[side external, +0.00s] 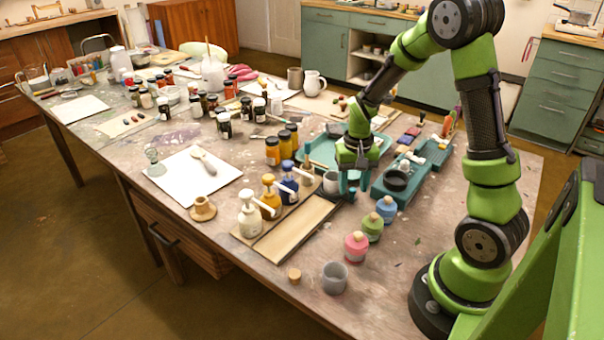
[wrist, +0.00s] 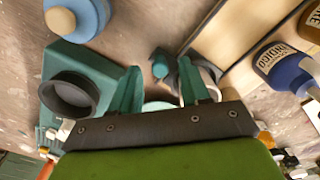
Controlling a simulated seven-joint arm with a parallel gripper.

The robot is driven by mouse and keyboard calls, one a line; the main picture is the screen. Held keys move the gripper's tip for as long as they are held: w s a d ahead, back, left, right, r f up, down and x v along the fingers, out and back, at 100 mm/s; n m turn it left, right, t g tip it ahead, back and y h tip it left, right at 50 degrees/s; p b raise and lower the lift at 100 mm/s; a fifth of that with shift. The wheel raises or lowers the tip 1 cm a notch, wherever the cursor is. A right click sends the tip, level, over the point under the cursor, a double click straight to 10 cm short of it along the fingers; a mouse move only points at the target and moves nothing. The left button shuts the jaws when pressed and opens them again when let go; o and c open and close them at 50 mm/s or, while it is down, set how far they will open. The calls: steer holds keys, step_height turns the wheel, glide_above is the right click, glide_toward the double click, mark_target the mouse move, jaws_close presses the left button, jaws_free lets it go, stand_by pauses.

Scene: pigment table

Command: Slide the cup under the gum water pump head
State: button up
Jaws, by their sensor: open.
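A small grey-white cup (side external: 330,181) stands at the far end of the wooden pump tray; its rim (wrist: 207,76) shows partly behind the right finger in the wrist view. My gripper (side external: 349,190) is open, pointing down just right of this cup, with one teal finger close beside it. In the wrist view the gap between the fingers (wrist: 160,82) holds no cup; contact cannot be told. Pump bottles stand in a row: white (side external: 248,216), yellow (side external: 269,198) and blue (side external: 287,186), with another pump head (side external: 307,172) behind. Which one is gum water is not readable.
The tray's bare wooden strip (side external: 296,229) runs along the bottles. A teal holder (side external: 408,192) with a dark ring stands to the right. Blue, green and pink stoppered bottles (side external: 356,246) and another grey cup (side external: 335,278) stand nearer the front.

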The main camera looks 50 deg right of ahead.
steer(key=shift+f, duration=0.3)
jaws_close()
stand_by(0.3)
steer(key=a, duration=2.3)
steer(key=shift+a+r, duration=0.1)
steer(key=shift+a, duration=0.3)
